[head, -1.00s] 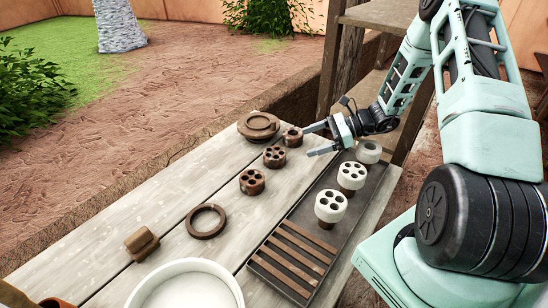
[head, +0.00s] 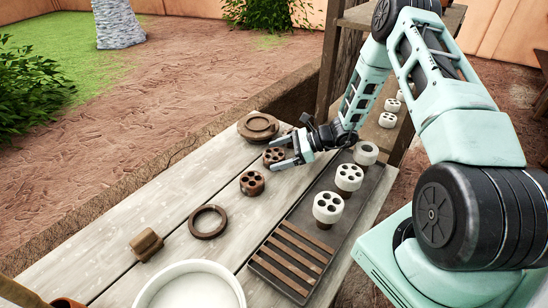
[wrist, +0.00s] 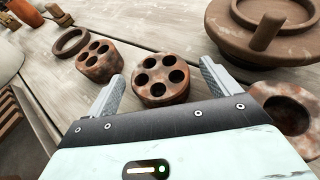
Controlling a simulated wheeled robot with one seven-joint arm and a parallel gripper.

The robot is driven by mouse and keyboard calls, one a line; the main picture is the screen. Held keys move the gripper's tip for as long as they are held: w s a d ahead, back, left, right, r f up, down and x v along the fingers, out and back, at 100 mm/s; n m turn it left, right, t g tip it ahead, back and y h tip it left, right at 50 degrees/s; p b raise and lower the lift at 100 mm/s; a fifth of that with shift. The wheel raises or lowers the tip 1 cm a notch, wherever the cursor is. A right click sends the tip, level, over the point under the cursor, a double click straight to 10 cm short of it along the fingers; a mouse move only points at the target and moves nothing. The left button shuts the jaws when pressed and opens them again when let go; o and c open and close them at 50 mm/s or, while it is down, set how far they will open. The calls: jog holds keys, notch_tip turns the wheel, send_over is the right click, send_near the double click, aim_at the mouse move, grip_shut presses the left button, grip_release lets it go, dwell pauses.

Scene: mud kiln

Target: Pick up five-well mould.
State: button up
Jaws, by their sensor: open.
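The five-well mould (head: 273,157) is a short brown, rust-mottled cylinder with five round holes in its top. It stands upright on the plank table, and it also shows in the wrist view (wrist: 158,92), just ahead of the fingers and centred between them. My gripper (head: 270,156) is open and empty, with one finger on each side of the mould's direction; it also shows in the wrist view (wrist: 160,85). I cannot tell whether the fingertips reach past the mould's near side. A similar brown mould with four holes (head: 252,183) stands nearby, to the left in the wrist view (wrist: 99,64).
A round lidded brown piece (head: 258,126) stands behind the mould, and a brown cup (wrist: 286,112) is close to the right finger. A brown ring (head: 208,222), a wooden block (head: 145,244) and a dark tray (head: 327,242) with white moulds lie nearer.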

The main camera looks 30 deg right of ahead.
jog(key=c, duration=1.2)
jog(key=shift+r, duration=0.2)
